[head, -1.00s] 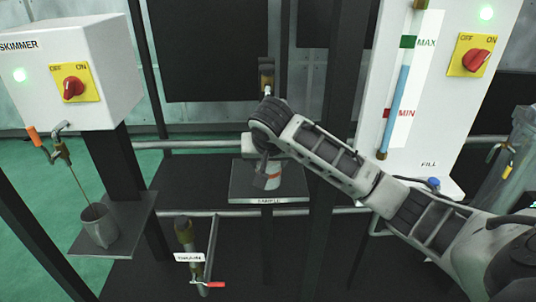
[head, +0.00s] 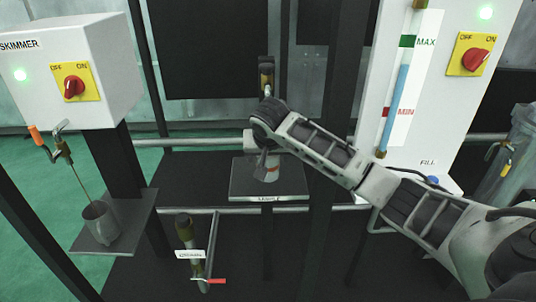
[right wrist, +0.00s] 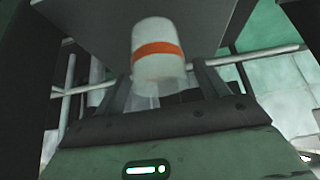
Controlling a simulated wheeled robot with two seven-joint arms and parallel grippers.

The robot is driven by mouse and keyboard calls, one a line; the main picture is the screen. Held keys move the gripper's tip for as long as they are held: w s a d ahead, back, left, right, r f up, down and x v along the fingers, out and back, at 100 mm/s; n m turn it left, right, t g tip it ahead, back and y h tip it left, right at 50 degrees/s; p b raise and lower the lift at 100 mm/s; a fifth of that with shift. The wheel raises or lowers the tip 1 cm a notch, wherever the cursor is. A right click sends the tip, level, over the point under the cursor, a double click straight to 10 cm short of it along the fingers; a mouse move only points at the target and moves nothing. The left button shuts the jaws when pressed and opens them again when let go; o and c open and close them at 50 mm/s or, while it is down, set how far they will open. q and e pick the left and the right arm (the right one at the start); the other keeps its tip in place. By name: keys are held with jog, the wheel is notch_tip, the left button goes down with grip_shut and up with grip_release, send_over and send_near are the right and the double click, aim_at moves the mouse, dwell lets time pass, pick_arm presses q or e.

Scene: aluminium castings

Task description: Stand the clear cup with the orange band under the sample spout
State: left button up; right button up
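The cup with the orange band (head: 271,169) stands on the dark shelf labelled sample (head: 240,190). It looks upright and is partly hidden by my right gripper. The sample spout (head: 266,76), a brass fitting, hangs above the shelf, behind my right wrist; its lower end is hidden. My right gripper (head: 262,162) is at the cup, reaching in from the right. In the right wrist view the cup (right wrist: 158,66) shows pale with an orange band, beyond and between the two spread fingers (right wrist: 163,88). A gap shows at its right side. My left gripper is out of view.
The skimmer box (head: 85,65) stands at the left, with a grey mug (head: 101,224) under its thin stream. The drain valve (head: 188,235) is low in front. A dark post (head: 325,190) stands close to my right arm. The level gauge (head: 402,80) is at right.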

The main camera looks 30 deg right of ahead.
jog(key=shift+r, duration=0.2)
jog(key=v, duration=1.2)
jog(key=shift+b, duration=0.45)
jog(key=shift+f, duration=0.1)
jog(key=s+a+f+n+y, duration=0.1)
jog(key=s+a+f+n, duration=0.25)
jog(key=f, duration=0.35)
jog(key=s+a+f+n+y, duration=0.2)
jog(key=s+a+f, duration=0.3)
jog(key=f, duration=0.3)
jog(key=s+a+f+n+g, duration=0.1)
jog(key=s+f, duration=0.3)
jog(key=s, duration=0.5)
jog(key=s+a+f+n+g, duration=0.15)
jog(key=s+f, duration=0.25)
jog(key=s, duration=0.5)
jog(key=w+a+f+t+y, duration=0.3)
jog(key=w+a+f+t, duration=0.1)
jog(key=f+t, duration=0.3)
jog(key=shift+w+a+f+n, duration=0.4)
jog(key=shift+w+f, duration=0.25)
jog(key=shift+f, duration=0.35)
